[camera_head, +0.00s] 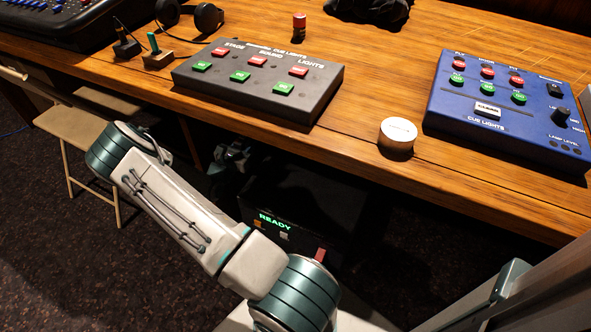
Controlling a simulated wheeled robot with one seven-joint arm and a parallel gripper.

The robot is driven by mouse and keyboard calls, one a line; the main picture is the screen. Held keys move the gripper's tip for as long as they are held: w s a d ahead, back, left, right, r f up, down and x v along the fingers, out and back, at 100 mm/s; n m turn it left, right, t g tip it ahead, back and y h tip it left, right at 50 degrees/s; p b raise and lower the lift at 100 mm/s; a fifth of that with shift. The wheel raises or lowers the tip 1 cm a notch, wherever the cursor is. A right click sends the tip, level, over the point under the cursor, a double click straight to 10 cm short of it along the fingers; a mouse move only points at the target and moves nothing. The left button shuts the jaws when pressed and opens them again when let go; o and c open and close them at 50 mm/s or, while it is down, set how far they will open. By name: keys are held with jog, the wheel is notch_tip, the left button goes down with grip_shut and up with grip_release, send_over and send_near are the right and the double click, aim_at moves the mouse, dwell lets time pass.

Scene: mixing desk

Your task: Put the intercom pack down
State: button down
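I cannot make out an intercom pack for certain in the head view. A small dark shape (235,158) with a few lighter edges shows in the shadow under the desk edge, and I cannot tell what it is. My arm reaches from the bottom middle up to the left, in front of the desk. Its far end is hidden, and I do not see my gripper's fingers.
The wooden desk (362,165) holds a black cue-light box (258,85), a blue cue-light box (510,105), a white-topped round tin (397,135), a small red-and-black cylinder (299,27) and headphones (208,17). A black box reading READY (275,222) stands below.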

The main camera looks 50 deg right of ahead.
jog(key=s+d+f+b, duration=0.1)
jog(key=s+f, duration=0.2)
jog(key=s+d+f+b, duration=0.2)
jog(key=s+f, duration=0.2)
jog(key=s+d+f+b, duration=0.1)
jog(key=s+f+b, duration=0.1)
jog(key=s+f, duration=0.1)
jog(key=shift+s+d+f, duration=0.2)
jog(key=shift+s+f, duration=0.1)
jog(key=shift+f, duration=0.15)
jog(key=shift+r, duration=0.15)
jog(key=c, duration=1)
grip_release()
jog(key=shift+f, duration=0.2)
jog(key=shift+c, duration=0.2)
jog(key=shift+r, duration=0.15)
